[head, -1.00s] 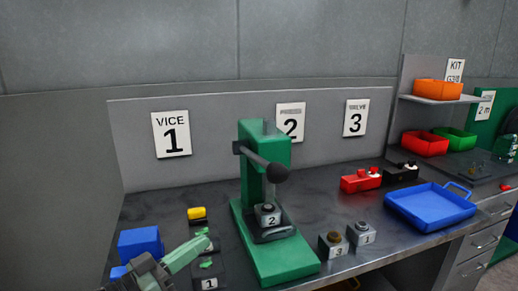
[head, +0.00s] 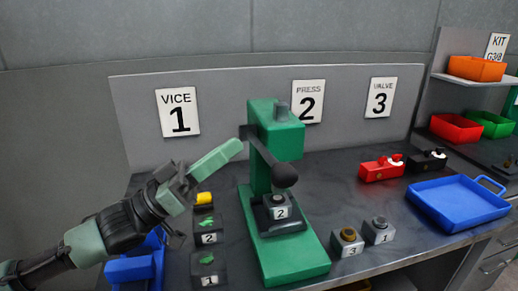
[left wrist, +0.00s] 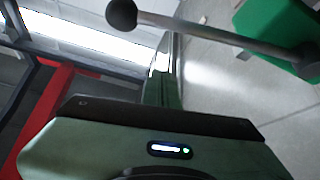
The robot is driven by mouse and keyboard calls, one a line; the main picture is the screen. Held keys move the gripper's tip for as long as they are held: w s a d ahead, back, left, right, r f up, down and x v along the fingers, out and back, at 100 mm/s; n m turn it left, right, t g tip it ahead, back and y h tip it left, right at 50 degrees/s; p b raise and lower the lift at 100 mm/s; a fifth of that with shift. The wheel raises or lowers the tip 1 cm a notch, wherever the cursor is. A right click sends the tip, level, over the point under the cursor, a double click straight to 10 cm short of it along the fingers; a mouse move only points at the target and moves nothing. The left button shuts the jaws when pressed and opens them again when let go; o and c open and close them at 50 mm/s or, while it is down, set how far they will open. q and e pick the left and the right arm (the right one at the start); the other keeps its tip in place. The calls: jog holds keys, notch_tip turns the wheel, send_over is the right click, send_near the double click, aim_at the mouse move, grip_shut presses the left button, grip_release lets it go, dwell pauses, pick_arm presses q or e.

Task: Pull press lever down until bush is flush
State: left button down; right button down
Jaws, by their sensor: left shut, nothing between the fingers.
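The green press (head: 275,125) stands on the bench below sign 2. Its dark lever (head: 262,152) slopes down to a black ball knob (head: 285,175) at the front. A grey block marked 2 (head: 281,212) sits on the press base under the ram, with a dark round bush (head: 278,199) on top; its seating depth cannot be told. My left gripper (head: 236,149) is shut and empty, its green fingers raised just left of the lever. In the left wrist view the lever (left wrist: 220,36) and knob (left wrist: 121,13) show beyond my fingers (left wrist: 170,60), seemingly apart. My right gripper is out of view.
Blocks marked 3 (head: 347,243) and 1 (head: 378,231) stand right of the press. Dark fixtures (head: 208,235) and a blue vice (head: 140,268) lie at left, under my arm. A blue tray (head: 455,205) and red valve (head: 380,169) are at right.

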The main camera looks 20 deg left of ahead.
aim_at(262, 151)
pick_arm(q)
jog(key=shift+w+d+f+p, duration=0.15)
jog(key=shift+w+d+p, duration=0.4)
jog(key=shift+d, duration=0.25)
jog(key=shift+w+d+f+p, duration=0.2)
jog(key=shift+w+d+p, duration=0.15)
jog(key=shift+d+p, duration=0.4)
jog(key=shift+w+d+f+p, duration=0.15)
jog(key=shift+w+d+p, duration=0.35)
jog(key=shift+d, duration=0.35)
jog(key=shift+s, duration=0.1)
